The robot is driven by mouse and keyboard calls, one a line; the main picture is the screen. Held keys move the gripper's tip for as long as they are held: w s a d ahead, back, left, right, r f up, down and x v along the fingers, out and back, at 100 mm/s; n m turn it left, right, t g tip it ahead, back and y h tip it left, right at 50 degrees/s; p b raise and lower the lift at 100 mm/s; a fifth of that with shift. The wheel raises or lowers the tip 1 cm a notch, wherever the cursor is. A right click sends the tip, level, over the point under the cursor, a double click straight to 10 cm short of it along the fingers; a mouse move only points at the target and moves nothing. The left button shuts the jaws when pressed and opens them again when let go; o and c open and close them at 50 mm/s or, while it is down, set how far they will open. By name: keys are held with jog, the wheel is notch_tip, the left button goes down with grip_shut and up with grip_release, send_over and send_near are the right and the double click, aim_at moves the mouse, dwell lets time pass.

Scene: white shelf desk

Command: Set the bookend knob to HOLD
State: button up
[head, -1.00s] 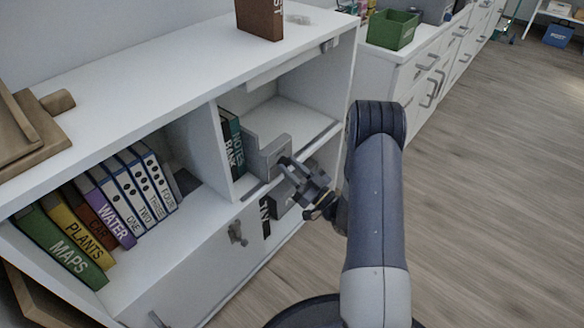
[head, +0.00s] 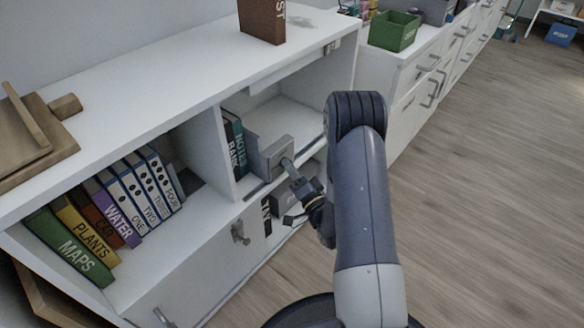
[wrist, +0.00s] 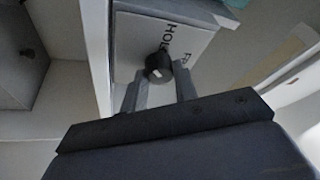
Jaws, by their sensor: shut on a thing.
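The grey bookend (head: 277,146) stands in the right upper compartment, beside the dark books NOTES and BANK. In the wrist view its pale plate (wrist: 150,32) carries the word HOLD and a partly visible word starting FR. The round black knob (wrist: 158,66) on this plate has a small light mark; I cannot tell clearly which word it points at. My gripper (head: 287,164) reaches in from the right to the bookend's face. In the wrist view my gripper's fingers (wrist: 160,82) are on either side of the knob, shut on it. The head view hides the knob.
The white shelf (head: 150,85) has a divider left of the bookend. A brown box (head: 262,20) stands on top. A grey thing (head: 292,190) sits below my gripper. Open floor lies right.

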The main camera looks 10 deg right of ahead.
jog(key=shift+s+a+r+m+g+h+p, duration=0.1)
jog(key=shift+m+g+h+p, duration=0.35)
jog(key=shift+m, duration=1)
jog(key=shift+w+d+r+m+g+h+p, duration=0.1)
jog(key=shift+m+g+h+p, duration=0.4)
jog(key=shift+m, duration=1)
jog(key=shift+s+a+r+m+g+h+p, duration=0.15)
jog(key=shift+m+g+p, duration=0.35)
jog(key=shift+m, duration=0.95)
jog(key=shift+f, duration=0.1)
jog(key=o, duration=1)
jog(key=p+v, duration=0.1)
jog(key=v, duration=0.9)
jog(key=shift+s+f+p, duration=0.1)
jog(key=shift+s+p, duration=0.2)
